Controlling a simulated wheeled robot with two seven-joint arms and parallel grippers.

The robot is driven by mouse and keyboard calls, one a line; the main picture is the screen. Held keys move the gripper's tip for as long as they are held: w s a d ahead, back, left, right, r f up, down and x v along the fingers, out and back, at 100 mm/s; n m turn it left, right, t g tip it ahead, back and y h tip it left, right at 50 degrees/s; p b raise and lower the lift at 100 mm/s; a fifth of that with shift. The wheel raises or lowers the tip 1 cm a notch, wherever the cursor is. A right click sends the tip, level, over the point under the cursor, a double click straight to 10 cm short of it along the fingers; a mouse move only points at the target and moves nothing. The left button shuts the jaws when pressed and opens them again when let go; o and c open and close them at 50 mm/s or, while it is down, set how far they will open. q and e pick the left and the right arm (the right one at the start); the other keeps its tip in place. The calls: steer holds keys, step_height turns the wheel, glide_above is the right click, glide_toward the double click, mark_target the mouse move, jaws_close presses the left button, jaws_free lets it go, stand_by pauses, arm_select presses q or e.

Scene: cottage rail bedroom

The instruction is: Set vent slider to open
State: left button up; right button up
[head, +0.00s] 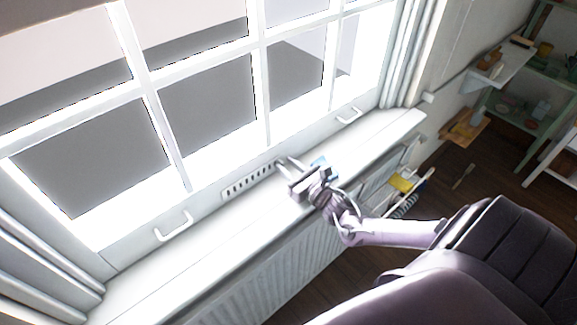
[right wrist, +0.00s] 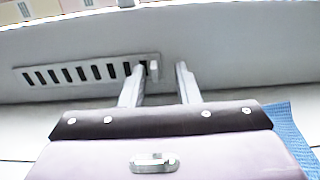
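The vent (head: 250,182) is a pale slotted strip low on the window frame, just above the sill. In the right wrist view the vent (right wrist: 75,75) shows a row of dark slots. A small light slider knob (right wrist: 154,68) stands near its right end. My right gripper (head: 284,164) is over the sill at the vent's right end. In the right wrist view the gripper's (right wrist: 160,69) two fingers are apart. The knob shows between them, close to the left finger; I cannot tell whether they touch. My left gripper is not in view.
A blue item (right wrist: 287,127) lies on the sill (head: 190,245) beside my right gripper. Two white window handles (head: 174,228) flank the vent. A radiator (head: 290,265) is below the sill. Shelves (head: 525,115) stand at the right.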

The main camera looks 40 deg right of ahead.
steer(key=shift+s, duration=0.35)
steer(key=s, duration=0.4)
steer(key=s+b, duration=0.1)
steer(key=s, duration=0.2)
steer(key=shift+d, duration=0.3)
steer(key=shift+s+f, duration=0.1)
steer(key=shift+s, duration=0.05)
